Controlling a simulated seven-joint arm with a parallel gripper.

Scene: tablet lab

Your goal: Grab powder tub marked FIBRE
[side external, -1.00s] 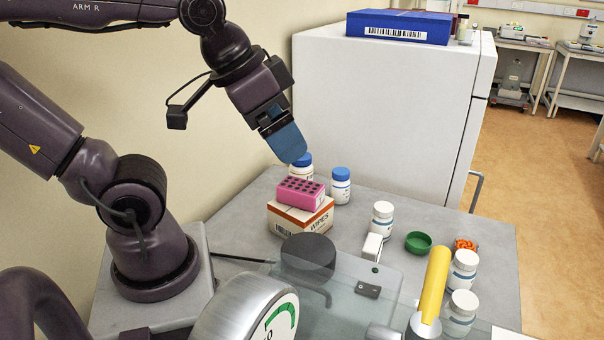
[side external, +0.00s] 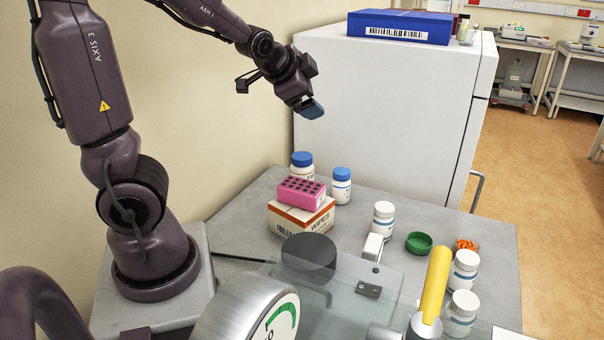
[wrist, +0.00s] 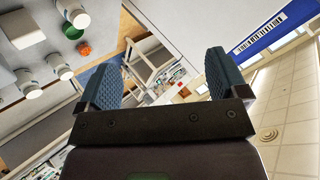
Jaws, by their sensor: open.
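Several white tubs stand on the grey bench; I cannot read FIBRE on any. In the side view, two have blue caps: a larger tub (side external: 302,172), partly hidden behind the pink rack, and a smaller tub (side external: 341,188). White-capped tubs stand at the middle right (side external: 383,222) and near right, one (side external: 464,272) behind another (side external: 460,314). White-capped tubs also show at upper left in the wrist view (wrist: 60,66). My gripper (side external: 312,110) is high above the bench, before the white cabinet. Its blue fingers (wrist: 162,82) are apart and empty.
A pink rack (side external: 301,192) sits on a wipes box (side external: 300,220). A green dish (side external: 419,242) and orange pieces (side external: 466,244) lie among the tubs. A yellow handle (side external: 434,285) and a clear panel stand in front. The white cabinet (side external: 390,110) blocks the back.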

